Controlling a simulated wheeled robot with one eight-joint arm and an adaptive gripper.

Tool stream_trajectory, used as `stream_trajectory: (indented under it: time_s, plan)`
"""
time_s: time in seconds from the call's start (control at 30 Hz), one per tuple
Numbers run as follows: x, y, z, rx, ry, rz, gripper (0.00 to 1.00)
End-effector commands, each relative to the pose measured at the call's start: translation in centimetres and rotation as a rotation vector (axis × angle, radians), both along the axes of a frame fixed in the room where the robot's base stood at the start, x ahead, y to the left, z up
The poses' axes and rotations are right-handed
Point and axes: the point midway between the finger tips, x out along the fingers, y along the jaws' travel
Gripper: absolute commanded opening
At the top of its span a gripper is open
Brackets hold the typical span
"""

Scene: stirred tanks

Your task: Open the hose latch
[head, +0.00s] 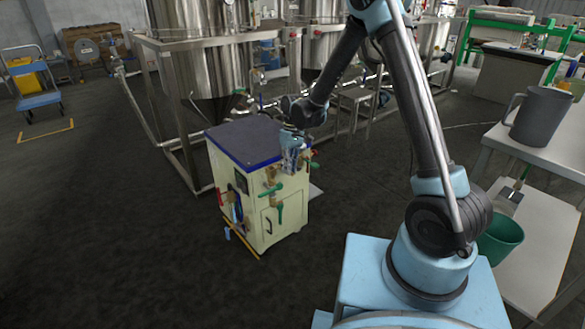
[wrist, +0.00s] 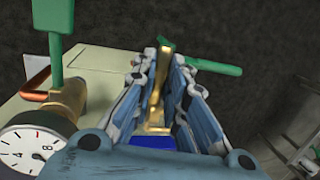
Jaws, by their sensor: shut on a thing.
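In the head view, my gripper (head: 293,152) is at the top right corner of a cream cabinet (head: 228,174) with a dark blue top. In the wrist view, my gripper (wrist: 160,70) has its blue fingers close on either side of a narrow brass piece (wrist: 154,88) with a green tip, which looks like the hose latch. The fingers hide much of it, so I cannot tell how far it is turned. A green lever (wrist: 218,67) sticks out to the right behind the right finger. Brass valves with green handles (head: 270,190) sit on the cabinet's front.
In the wrist view, a dial gauge (wrist: 32,148) and a brass valve with an upright green handle (wrist: 62,50) stand close to the left. Steel tanks (head: 203,45) on frames stand behind the cabinet. A grey jug (head: 541,116) is on a table at right.

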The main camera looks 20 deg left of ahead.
Motion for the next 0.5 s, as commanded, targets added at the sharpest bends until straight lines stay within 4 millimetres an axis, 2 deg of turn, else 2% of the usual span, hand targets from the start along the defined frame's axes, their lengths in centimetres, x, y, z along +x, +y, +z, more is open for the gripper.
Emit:
stream_trajectory:
  time_s: [0.13, 0.17, 0.23, 0.5]
  plan:
    - [0.48, -0.17, 0.02, -0.004, -0.008, -0.004, 0.00]
    - [0.49, -0.17, 0.02, -0.003, -0.008, -0.004, 0.17]
    - [0.46, -0.13, 0.02, -0.004, -0.008, -0.004, 0.33]
    - [0.16, 0.06, 0.01, -0.001, -0.005, -0.001, 0.33]
